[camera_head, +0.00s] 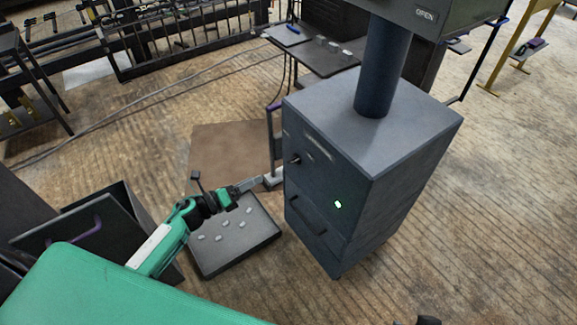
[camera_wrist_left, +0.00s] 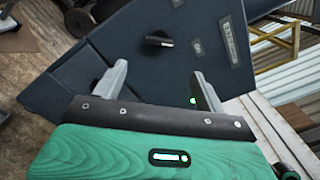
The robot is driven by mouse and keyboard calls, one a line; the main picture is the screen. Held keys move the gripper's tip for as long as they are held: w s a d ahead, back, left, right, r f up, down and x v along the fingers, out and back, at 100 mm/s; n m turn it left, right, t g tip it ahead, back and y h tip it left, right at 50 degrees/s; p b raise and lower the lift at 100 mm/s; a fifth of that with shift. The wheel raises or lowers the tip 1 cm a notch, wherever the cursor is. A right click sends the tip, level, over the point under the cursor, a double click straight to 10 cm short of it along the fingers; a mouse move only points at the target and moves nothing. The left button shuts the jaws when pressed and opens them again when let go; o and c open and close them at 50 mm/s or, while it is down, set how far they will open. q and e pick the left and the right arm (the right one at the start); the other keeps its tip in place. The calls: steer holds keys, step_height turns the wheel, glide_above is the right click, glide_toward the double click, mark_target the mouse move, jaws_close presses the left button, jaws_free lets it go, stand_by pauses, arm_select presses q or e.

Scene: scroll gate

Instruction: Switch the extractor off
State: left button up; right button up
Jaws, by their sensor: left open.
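The extractor (camera_head: 330,190) is a dark blue-grey cabinet with a round duct rising from its top. Its black knob (camera_head: 295,160) sits on the front face, and a green light (camera_head: 338,204) glows lower on that face. In the left wrist view the knob (camera_wrist_left: 159,40) points sideways, toward a small pale mark and a label plate (camera_wrist_left: 228,42); the mark is too small to read surely. My left gripper (camera_head: 258,183) is open and empty, in front of the cabinet and left of the knob, not touching it. The knob shows beyond the gap between the fingers. My right gripper is not in view.
A grey tray (camera_head: 238,262) with several small pale pieces lies below my left gripper. A post with a foot (camera_head: 273,180) stands close by the cabinet's left side. A dark table (camera_head: 315,57) is behind.

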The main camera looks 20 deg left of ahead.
mark_target(290, 161)
arm_select(q)
steer(key=x, duration=1.3)
steer(key=shift+w+d, duration=0.1)
steer(key=shift+c, duration=0.2)
steer(key=c, duration=0.9)
